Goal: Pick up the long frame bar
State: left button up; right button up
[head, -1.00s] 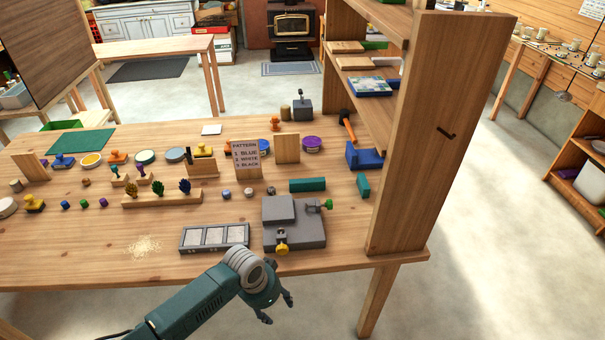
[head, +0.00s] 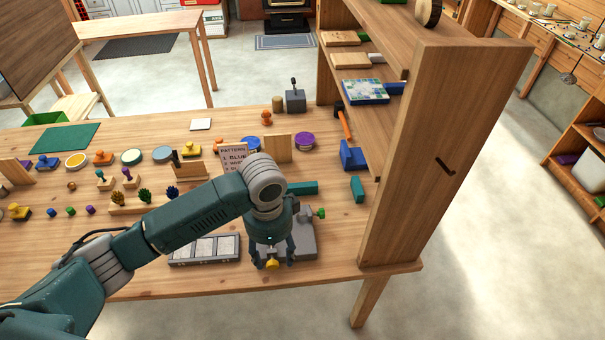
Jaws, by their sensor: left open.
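A teal bar (head: 303,188), the longer of two teal bars, lies flat on the workbench behind the grey clamping fixture (head: 303,240). Its left end is partly hidden by my left arm. A shorter teal bar (head: 357,189) lies to its right, near the shelf upright. My left gripper (head: 272,258) points down over the front left of the fixture, around its yellow knob (head: 272,264). It is open, with nothing seen between its fingers; I cannot tell whether it touches the fixture. The longer bar is behind the gripper, apart from it. My right gripper is not in view.
A tall wooden shelf upright (head: 440,160) stands at the bench's right end. A grey tray (head: 205,262) lies left of the fixture. A pattern card (head: 233,157), stamps and ink pads stand further back. A blue block (head: 352,155) sits by the shelf.

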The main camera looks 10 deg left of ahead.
aim_at(308, 188)
jog(key=i, duration=1.1)
